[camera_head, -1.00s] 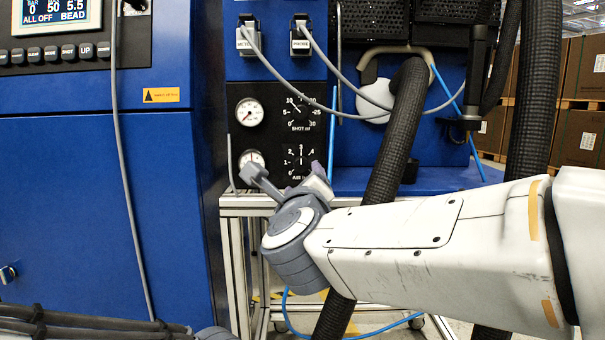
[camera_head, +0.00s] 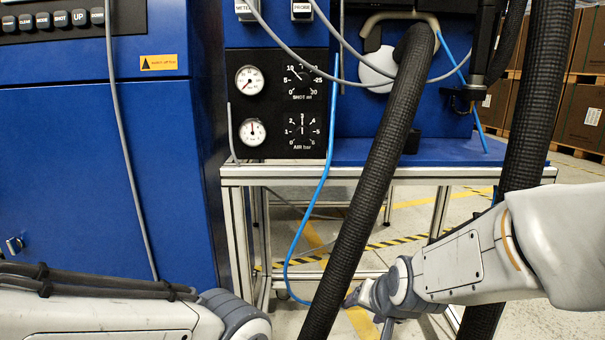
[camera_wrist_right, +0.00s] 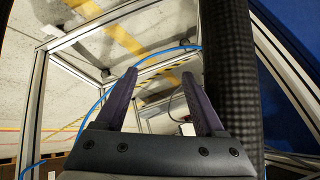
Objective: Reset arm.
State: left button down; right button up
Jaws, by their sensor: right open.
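My right arm comes in from the right in the head view. Its gripper (camera_head: 368,312) is low, beside the black corrugated hose (camera_head: 377,165) and in front of the metal frame. In the right wrist view the right gripper (camera_wrist_right: 158,95) shows two spread fingers with nothing between them. The hose (camera_wrist_right: 232,70) runs just to the right of the fingers there. My left arm (camera_head: 110,312) lies along the bottom left of the head view; its gripper is not visible.
A blue cabinet (camera_head: 100,190) stands at left with a grey cable hanging down its front. The dial panel (camera_head: 278,103) sits above the metal frame table (camera_head: 300,172). A blue tube (camera_head: 318,200) loops down near the right gripper. A second black hose (camera_head: 535,110) hangs at right.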

jog(key=s+d+f+n+g+h, duration=0.1)
jog(key=s+d+f+n+g, duration=0.4)
jog(key=s, duration=0.4)
jog(key=s+a+r+n+g+p, duration=0.2)
jog(key=s+a+r+n+p, duration=0.5)
jog(key=s+a+r+p, duration=0.6)
notch_tip(320, 180, up, 39)
jog(key=p, duration=3.4)
jog(key=shift+s+d+r+y+p, duration=0.15)
jog(key=shift+s+d+y+p, duration=0.2)
jog(key=shift+s+p, duration=0.1)
jog(key=shift+a, duration=0.1)
